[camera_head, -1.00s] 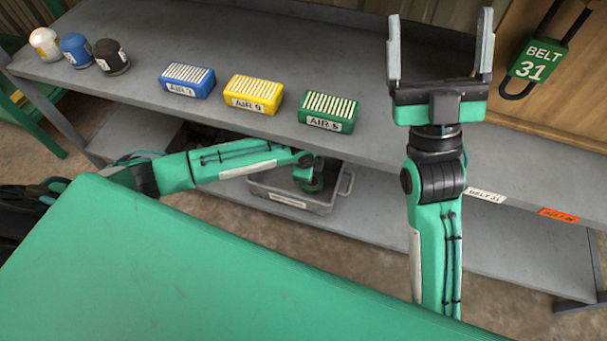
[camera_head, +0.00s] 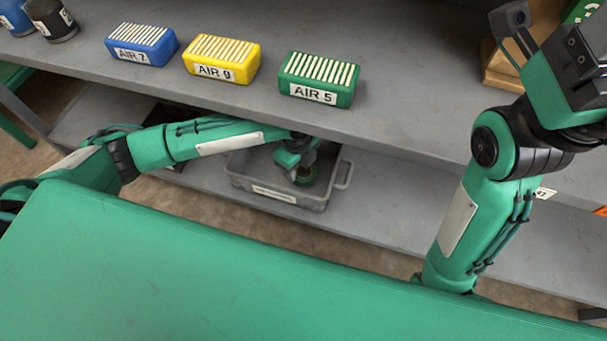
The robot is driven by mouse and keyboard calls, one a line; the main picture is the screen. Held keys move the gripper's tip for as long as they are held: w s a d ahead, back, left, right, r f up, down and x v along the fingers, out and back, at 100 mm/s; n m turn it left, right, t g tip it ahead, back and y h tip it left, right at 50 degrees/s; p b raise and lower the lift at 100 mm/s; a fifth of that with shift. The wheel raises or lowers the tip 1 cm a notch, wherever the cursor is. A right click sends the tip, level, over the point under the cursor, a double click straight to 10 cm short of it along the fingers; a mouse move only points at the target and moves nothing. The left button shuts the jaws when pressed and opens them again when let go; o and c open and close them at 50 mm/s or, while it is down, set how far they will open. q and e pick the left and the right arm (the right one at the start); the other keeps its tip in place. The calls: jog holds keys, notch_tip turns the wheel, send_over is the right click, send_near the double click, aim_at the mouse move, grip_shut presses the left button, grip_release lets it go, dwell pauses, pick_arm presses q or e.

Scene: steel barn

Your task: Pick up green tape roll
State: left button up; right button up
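A green ring-like thing, which looks like the green tape roll (camera_head: 306,178), is partly visible inside a grey bin (camera_head: 335,188) on the lower shelf. My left arm reaches in from the left under the upper shelf. My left gripper (camera_head: 303,168) is down in the bin, right at the roll and partly covering it. Its fingers are too small and hidden to tell whether they are shut on it. My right gripper (camera_head: 580,55) is raised at the upper right, cut by the picture edge. Its fingertips do not show clearly.
On the upper shelf (camera_head: 420,100) stand a blue box (camera_head: 141,44), a yellow box (camera_head: 221,60) and a green box (camera_head: 318,80), with dark-capped jars (camera_head: 50,18) at the left. The upper shelf's edge hangs over the bin. My green body fills the front.

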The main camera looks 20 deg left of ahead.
aim_at(297, 178)
pick_arm(q)
jog(key=shift+a+f+b, duration=0.1)
jog(key=shift+f+b, duration=2.1)
jog(key=shift+f, duration=0.35)
grip_shut()
